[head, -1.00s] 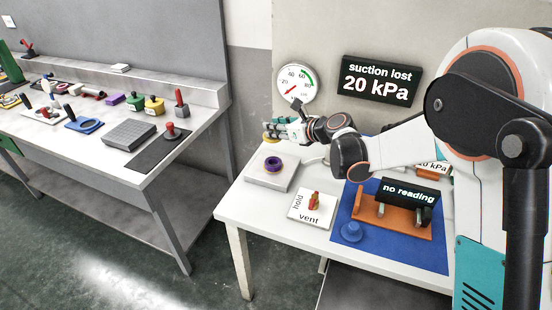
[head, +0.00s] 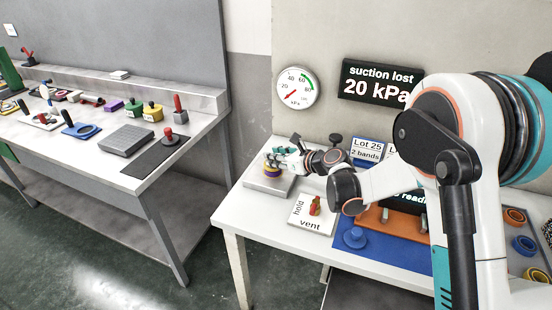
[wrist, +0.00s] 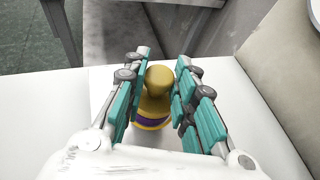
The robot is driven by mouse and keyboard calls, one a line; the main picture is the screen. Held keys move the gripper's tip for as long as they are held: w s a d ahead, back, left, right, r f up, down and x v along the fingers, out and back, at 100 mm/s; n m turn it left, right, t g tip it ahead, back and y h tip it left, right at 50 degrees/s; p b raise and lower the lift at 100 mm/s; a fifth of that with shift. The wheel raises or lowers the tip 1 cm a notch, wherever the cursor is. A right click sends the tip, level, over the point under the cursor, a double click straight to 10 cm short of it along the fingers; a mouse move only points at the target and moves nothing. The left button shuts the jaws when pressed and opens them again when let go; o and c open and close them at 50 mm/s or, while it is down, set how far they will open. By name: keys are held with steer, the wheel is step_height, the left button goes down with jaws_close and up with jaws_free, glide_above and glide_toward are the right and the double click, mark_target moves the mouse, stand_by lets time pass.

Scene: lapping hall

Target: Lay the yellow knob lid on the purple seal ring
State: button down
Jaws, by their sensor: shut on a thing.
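In the wrist view, the yellow knob lid (wrist: 157,102) is between the two teal-padded fingers of my gripper (wrist: 160,80), which is shut on its knob. The purple seal ring (wrist: 152,122) shows as a band right under the lid's edge, with a thin yellow rim below it. In the head view, my gripper (head: 284,157) is low over the grey square plate (head: 262,187), with the purple ring (head: 271,174) beneath it on the plate. The lid looks to be at or just above the ring; whether it touches cannot be told.
A blue mat (head: 385,248) bears a blue knob lid (head: 354,238) and an orange stand.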

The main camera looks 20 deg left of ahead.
steer(key=c, duration=1.3)
jaws_free()
steer(key=shift+f, duration=0.15)
steer(key=shift+d+r, duration=0.15)
steer(key=shift+r, duration=0.1)
steer(key=p+v, duration=0.3)
steer(key=v, duration=0.8)
steer(key=shift+s+d+p, duration=0.25)
steer(key=shift+s+p, duration=0.05)
steer(key=shift+r, duration=0.1)
